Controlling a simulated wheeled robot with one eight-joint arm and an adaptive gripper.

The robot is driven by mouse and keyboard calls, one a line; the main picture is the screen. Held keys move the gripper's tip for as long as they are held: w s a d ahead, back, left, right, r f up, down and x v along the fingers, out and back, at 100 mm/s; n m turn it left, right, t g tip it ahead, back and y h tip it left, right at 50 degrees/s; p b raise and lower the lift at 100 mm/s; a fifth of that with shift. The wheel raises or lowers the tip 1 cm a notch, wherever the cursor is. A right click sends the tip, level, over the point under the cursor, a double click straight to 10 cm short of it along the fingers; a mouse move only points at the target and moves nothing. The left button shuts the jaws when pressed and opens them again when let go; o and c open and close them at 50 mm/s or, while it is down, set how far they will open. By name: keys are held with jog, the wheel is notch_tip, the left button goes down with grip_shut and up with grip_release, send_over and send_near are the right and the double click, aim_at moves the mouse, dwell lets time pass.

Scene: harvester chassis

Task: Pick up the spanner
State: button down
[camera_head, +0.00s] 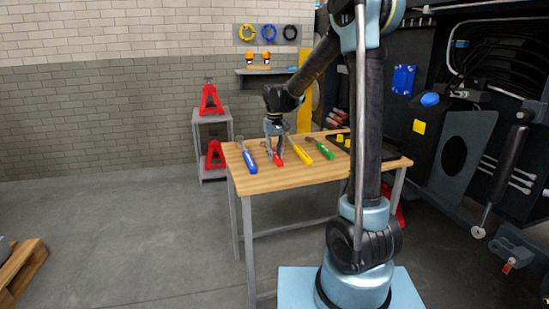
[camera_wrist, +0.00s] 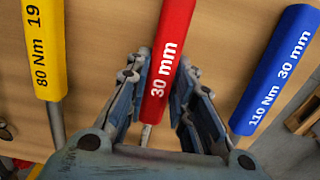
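The spanner with the red handle (camera_wrist: 169,55), marked "30 mm", lies on the wooden table; its handle also shows in the head view (camera_head: 278,160). My gripper (camera_head: 274,142) points down over it. In the wrist view my gripper's fingers (camera_wrist: 163,68) stand on either side of the red handle, with narrow gaps showing. The fingers are open, and the spanner's metal shaft shows between them. The spanner's far end is hidden in the wrist view.
A blue-handled tool (camera_head: 249,161) lies left of the spanner in the head view. Yellow-handled (camera_head: 301,153) and green-handled (camera_head: 324,151) tools lie to its right. The wooden table (camera_head: 285,183) has bare room at its front. A grey stand (camera_head: 213,116) holds red jacks behind.

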jog(key=shift+r, duration=0.1)
notch_tip(320, 180, up, 10)
dwell(0.8)
dwell(0.4)
